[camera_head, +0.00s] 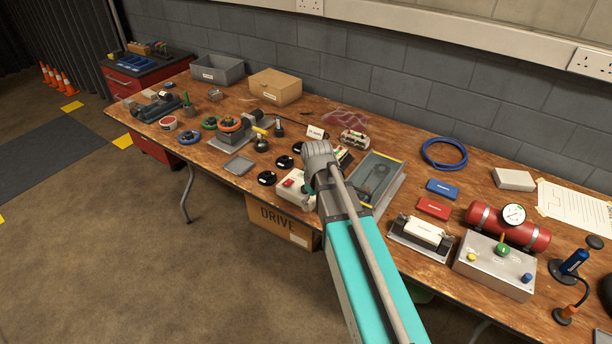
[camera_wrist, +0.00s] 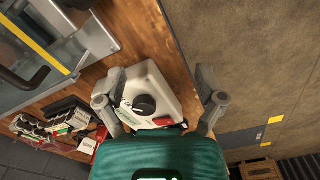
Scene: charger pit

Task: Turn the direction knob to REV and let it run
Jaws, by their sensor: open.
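A light grey control box (camera_wrist: 150,82) with a round black knob (camera_wrist: 145,105) on its face is in the wrist view. Its red switch (camera_wrist: 163,121) is beside the knob. My gripper (camera_wrist: 161,76) is open, one finger on each side of the box in that view, with nothing between the tips clearly touched. The knob's marks are too small to read, so I cannot tell its setting. In the head view the box (camera_head: 284,193) stands at the bench's front edge, partly behind my gripper (camera_head: 320,160), whose fingertips are not clear there.
A grey tray with a clear lid (camera_head: 376,172) stands just right of the box. A cardboard box marked DRIVE (camera_head: 277,217) is below the bench edge. A grey brick wall (camera_head: 400,90) runs behind the bench.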

